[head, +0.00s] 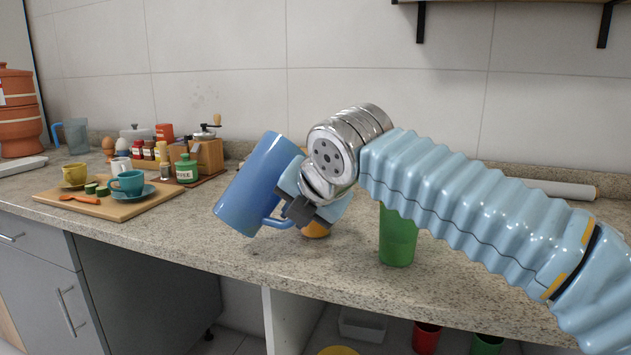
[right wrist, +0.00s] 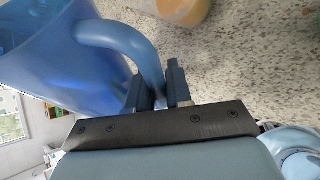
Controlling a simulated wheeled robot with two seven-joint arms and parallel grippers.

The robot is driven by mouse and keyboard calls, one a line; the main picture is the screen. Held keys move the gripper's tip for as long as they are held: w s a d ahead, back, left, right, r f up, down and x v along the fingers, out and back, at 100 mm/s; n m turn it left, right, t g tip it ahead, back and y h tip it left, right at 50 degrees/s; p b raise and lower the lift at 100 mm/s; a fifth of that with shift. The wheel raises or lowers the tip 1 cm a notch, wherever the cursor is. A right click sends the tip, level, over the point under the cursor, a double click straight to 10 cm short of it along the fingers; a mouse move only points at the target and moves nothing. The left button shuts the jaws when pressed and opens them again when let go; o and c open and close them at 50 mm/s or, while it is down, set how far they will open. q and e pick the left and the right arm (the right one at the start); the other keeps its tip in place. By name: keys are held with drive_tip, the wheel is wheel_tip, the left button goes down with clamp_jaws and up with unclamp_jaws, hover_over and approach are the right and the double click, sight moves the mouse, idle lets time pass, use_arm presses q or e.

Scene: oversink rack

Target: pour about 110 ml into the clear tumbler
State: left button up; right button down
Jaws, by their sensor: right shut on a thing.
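A blue jug (head: 248,190) is held tilted above the counter in the head view, its upper end leaning right. In the right wrist view the jug (right wrist: 45,45) fills the upper left, with its curved handle (right wrist: 125,42) running to the fingers. My right gripper (head: 298,210) is shut on the handle; its fingers also show in the wrist view (right wrist: 160,88). I cannot make out a clear tumbler; the jug and arm hide part of the counter. No liquid shows. My left gripper is not in view.
An orange cup (head: 317,230) is partly hidden below my right gripper; a green cup (head: 397,240) stands right of it. A wooden board (head: 105,205) with cups lies at left. A bluish transparent pitcher (head: 72,137) stands farther back. The front counter between board and jug is clear.

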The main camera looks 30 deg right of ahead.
drive_tip(key=shift+d+f+h+b, duration=0.2)
drive_tip(key=shift+f+h+b, duration=0.2)
drive_tip(key=shift+h, duration=0.2)
drive_tip(key=shift+f+n+h, duration=0.3)
drive_tip(key=shift+n+h, duration=0.1)
drive_tip(key=shift+n, duration=0.1)
drive_tip(key=shift+a+r+n+t+h+p, duration=0.2)
drive_tip(key=shift+r+n+t+h+p, duration=0.2)
drive_tip(key=shift+h, duration=0.5)
drive_tip(key=h, duration=0.1)
drive_tip(key=r+n+t+h, duration=0.1)
drive_tip(key=h, duration=0.1)
drive_tip(key=shift+n, duration=0.3)
